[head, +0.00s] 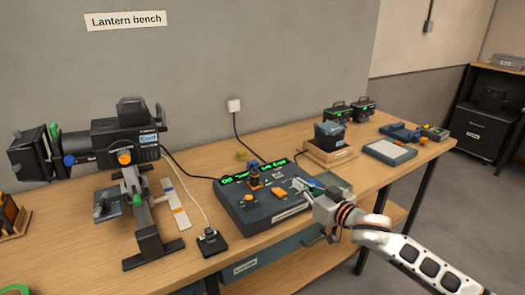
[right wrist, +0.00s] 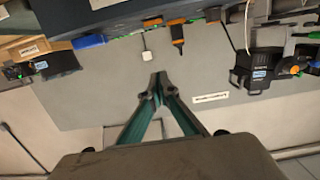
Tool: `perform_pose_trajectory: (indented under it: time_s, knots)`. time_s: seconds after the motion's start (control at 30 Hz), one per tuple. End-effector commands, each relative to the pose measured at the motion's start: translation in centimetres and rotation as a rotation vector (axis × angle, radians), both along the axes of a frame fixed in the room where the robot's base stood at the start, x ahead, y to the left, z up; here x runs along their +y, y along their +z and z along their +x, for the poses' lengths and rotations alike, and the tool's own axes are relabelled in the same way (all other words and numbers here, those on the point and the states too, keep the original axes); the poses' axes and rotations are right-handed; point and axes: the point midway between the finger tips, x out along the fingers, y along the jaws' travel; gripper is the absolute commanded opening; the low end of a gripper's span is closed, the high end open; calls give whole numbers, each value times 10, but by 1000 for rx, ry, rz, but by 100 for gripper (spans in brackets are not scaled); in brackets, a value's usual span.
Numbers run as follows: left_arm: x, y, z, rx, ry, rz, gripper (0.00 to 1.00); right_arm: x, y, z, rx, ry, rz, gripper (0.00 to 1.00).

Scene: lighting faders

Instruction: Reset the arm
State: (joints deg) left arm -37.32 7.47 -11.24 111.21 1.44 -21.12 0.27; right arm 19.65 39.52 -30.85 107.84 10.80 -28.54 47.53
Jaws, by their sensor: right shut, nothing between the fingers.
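My right gripper (head: 300,186) reaches in from the right, over the right side of the dark fader console (head: 262,215). In the right wrist view its two fingertips (right wrist: 158,88) meet, with nothing between them. The console has green lit displays along its back edge and several orange and dark controls on top. An orange and black control (head: 254,176) stands up at its back middle. I cannot tell whether the fingertips touch the console.
A black spotlight (head: 125,140) on a stand is at the left of the wooden bench (head: 75,240). A small black box (head: 211,242) with a white cable sits left of the console. A dark battery-like box (head: 329,134) in a wooden tray and a grey pad (head: 390,151) stand to the right.

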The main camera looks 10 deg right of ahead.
Motion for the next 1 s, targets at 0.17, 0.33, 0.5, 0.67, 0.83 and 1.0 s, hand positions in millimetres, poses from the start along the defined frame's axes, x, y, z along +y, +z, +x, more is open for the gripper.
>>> perform_pose_trajectory:
  time_s: [0.17, 0.33, 0.5, 0.67, 0.83, 1.0]
  knots:
    - [0, 0, 0, 0, 1, 1, 33, 13, -38, -19, 36, 9, -6, 0]
    - [1, 0, 0, 0, 1, 1, 33, 33, -116, -71, 107, 14, -36, 0]
    - [1, -1, 0, 1, 1, 2, 33, 45, -191, -137, 188, -3, -82, 0]
    - [2, -1, 0, 1, 1, 3, 33, 46, -255, -210, 280, -29, -141, 0]
    - [2, -1, 0, 2, 1, 4, 33, 42, -303, -282, 370, -56, -210, 0]
    - [2, -1, 0, 2, 1, 4, 33, 37, -324, -323, 420, -68, -259, 0]
